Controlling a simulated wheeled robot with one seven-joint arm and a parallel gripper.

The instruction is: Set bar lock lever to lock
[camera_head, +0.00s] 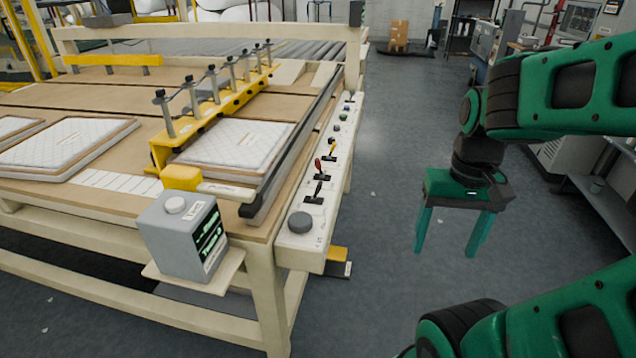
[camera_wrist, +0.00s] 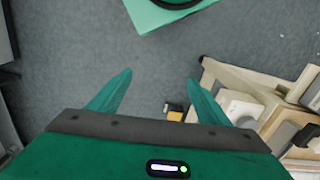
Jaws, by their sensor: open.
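A cream control panel (camera_head: 311,220) runs along the right side of the quilting table. It carries a black-handled lever (camera_head: 317,189), a red-handled lever (camera_head: 319,166) and a yellow-handled lever (camera_head: 332,149). Labels are too small to read, so I cannot tell which is the bar lock lever. A yellow clamp bar (camera_head: 216,110) with several upright screws spans the table. My gripper (camera_head: 444,253) is open and empty, pointing down to the right of the panel, apart from it. In the wrist view my gripper (camera_wrist: 159,77) shows spread fingers over bare floor.
A grey round knob (camera_head: 300,222) sits at the panel's near end, with small buttons farther back. A grey box with a green display (camera_head: 185,235) stands on a shelf at the table's near corner. The floor (camera_head: 395,180) between panel and gripper is clear. A yellow pedal (camera_head: 338,254) lies below.

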